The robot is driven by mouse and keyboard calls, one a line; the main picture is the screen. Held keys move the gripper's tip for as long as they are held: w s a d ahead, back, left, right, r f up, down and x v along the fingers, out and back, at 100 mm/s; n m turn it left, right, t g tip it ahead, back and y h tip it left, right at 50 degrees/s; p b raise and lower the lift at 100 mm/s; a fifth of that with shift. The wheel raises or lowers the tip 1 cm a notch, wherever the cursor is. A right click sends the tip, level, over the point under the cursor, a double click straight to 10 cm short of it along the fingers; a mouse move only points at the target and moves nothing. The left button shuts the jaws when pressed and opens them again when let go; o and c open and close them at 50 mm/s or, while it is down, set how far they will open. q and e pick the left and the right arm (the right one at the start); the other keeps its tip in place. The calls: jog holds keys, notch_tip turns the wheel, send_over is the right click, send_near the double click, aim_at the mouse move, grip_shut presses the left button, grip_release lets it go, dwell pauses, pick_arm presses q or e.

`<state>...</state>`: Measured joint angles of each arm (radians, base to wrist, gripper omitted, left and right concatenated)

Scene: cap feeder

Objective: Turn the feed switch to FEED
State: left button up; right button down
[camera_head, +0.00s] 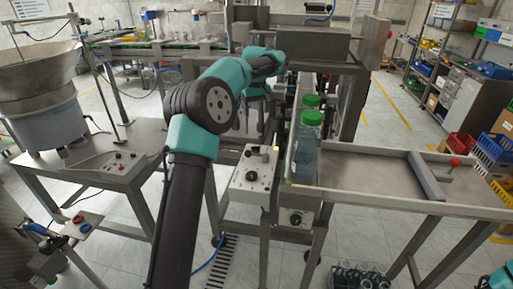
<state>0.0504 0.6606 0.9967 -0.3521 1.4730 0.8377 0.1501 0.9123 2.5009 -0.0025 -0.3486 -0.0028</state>
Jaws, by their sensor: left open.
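A pale control box (253,178) with small knobs and buttons stands on a post in the middle. A second small box (296,218) with a dial hangs lower, to its right. A panel with knobs (121,165) lies on the table by the feeder bowl at left. The labels are too small to read, so I cannot tell which control is the feed switch or how it is set. My left arm rises from the bottom and bends over the middle. My right gripper is out of view.
The metal cap feeder bowl (38,82) stands at left. Clear bottles with green caps (309,133) stand on the conveyor right of the middle box. Crates and shelves are at far right.

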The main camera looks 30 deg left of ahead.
aim_at(256, 147)
pick_arm(q)
notch_tip(256, 147, down, 17)
jog(key=shift+f, duration=0.2)
dwell(0.6)
jog(key=shift+c, duration=0.5)
jog(key=c, duration=0.8)
